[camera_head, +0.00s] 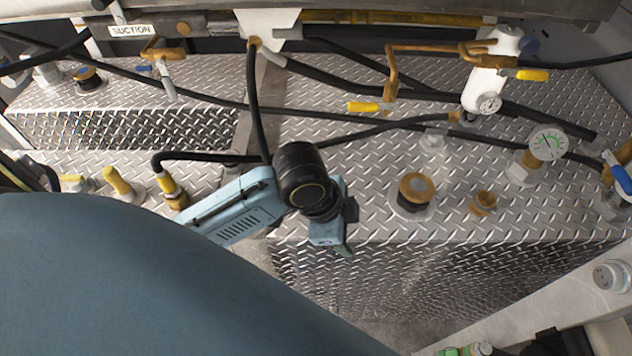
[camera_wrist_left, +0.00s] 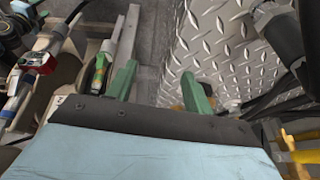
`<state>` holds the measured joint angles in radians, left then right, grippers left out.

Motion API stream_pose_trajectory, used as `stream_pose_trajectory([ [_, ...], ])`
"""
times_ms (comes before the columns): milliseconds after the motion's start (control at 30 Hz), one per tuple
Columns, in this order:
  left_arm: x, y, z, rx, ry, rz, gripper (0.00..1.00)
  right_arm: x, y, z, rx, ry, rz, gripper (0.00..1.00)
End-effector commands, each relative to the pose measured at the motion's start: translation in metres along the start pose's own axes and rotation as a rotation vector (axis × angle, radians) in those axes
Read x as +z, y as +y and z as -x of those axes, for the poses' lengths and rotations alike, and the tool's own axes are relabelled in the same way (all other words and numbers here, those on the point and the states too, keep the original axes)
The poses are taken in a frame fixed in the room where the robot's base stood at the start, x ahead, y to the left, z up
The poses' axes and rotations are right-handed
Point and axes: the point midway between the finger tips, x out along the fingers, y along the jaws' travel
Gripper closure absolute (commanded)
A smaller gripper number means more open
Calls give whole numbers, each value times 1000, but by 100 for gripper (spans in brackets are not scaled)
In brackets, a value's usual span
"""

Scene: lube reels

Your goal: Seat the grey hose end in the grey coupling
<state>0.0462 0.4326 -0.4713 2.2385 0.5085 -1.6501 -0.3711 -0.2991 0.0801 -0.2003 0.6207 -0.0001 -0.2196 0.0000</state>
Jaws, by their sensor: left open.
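My left gripper (camera_head: 340,246) points down just off the front edge of the diamond-plate deck, partly hidden behind my own wrist. In the left wrist view its two green fingers (camera_wrist_left: 160,76) stand apart with nothing held between them. I cannot pick out the grey hose end or the grey coupling with certainty. A fitting with a yellow and green body (camera_wrist_left: 99,72) lies beyond the left finger. A grey metal fitting with a red block (camera_wrist_left: 37,63) is at the left of that view. My right gripper is not in view.
Black hoses (camera_head: 330,75) cross the deck (camera_head: 350,200). A brown-capped port (camera_head: 415,188), a gauge (camera_head: 547,143) and a white valve body (camera_head: 487,82) stand on or above it. A pale rail (camera_head: 540,310) with a grey cap (camera_head: 612,277) runs along the lower right.

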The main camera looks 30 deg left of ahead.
Motion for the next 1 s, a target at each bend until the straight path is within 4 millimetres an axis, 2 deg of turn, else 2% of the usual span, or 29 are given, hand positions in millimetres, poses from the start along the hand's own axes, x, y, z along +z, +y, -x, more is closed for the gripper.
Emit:
stream_pose_trajectory([
  [33, -6, -15, 6, 4, -21, -101, 48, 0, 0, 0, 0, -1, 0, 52],
  [133, -9, -36, 16, 41, -75, -287, 48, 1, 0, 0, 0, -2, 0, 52],
  [300, 0, -79, 45, 108, -192, -526, 48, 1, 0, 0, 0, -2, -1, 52],
  [500, 17, -121, 87, 180, -292, -661, 48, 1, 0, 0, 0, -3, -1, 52],
  [667, 25, -136, 106, 213, -321, -696, 48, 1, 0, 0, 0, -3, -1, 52],
  [767, 29, -138, 104, 225, -326, -703, 48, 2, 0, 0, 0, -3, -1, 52],
  [1000, 46, -133, 62, 228, -326, -703, 48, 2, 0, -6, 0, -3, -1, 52],
])
